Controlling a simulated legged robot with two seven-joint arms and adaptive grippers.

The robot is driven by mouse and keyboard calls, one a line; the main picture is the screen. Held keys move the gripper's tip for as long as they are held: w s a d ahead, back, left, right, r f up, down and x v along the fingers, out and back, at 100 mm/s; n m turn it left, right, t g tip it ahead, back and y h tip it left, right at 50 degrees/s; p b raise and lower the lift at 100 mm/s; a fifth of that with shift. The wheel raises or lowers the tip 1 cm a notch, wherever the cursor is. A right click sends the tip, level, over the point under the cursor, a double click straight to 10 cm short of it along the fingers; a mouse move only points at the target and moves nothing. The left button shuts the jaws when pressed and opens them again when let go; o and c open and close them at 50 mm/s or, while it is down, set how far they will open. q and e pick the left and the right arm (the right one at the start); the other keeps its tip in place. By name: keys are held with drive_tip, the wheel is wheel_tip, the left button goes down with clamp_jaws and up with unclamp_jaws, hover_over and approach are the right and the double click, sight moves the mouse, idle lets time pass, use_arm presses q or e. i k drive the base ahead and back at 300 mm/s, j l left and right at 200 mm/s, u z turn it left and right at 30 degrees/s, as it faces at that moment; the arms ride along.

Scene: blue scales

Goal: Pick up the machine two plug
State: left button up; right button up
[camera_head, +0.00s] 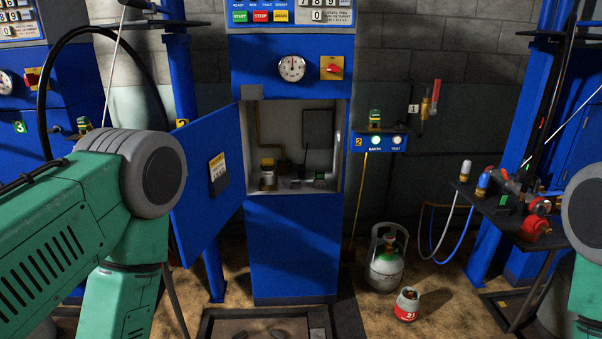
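A small green and yellow fitting (375,117) sits on top of a blue box (380,142) labelled EARTH and TEST, with a yellow "2" at its left. It may be the machine two plug, but I cannot tell for sure. The box is on the wall, right of the middle blue machine (291,245), whose door (208,180) stands open. A small dark item with green (320,177) lies inside its cabinet. My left arm comes in from the left and bends down out of the picture. My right arm shows only at the right edge. Both grippers are out of view.
A grey-green gas cylinder (384,270) and a small red and white canister (406,306) stand on the floor at right. A dark side table (500,207) with fittings and hoses is further right. A low dark tray (225,325) lies before the machine.

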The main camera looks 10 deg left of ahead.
sight(301, 167)
drive_tip(key=i+l, duration=0.25)
drive_tip(key=l, duration=0.15)
drive_tip(key=i+l+u, duration=0.1)
drive_tip(key=i+l, duration=0.15)
drive_tip(key=l, duration=0.15)
drive_tip(key=i+l, duration=0.25)
drive_tip(key=l, duration=0.2)
drive_tip(key=i+l, duration=0.25)
drive_tip(key=l, duration=0.15)
drive_tip(key=i+u, duration=0.05)
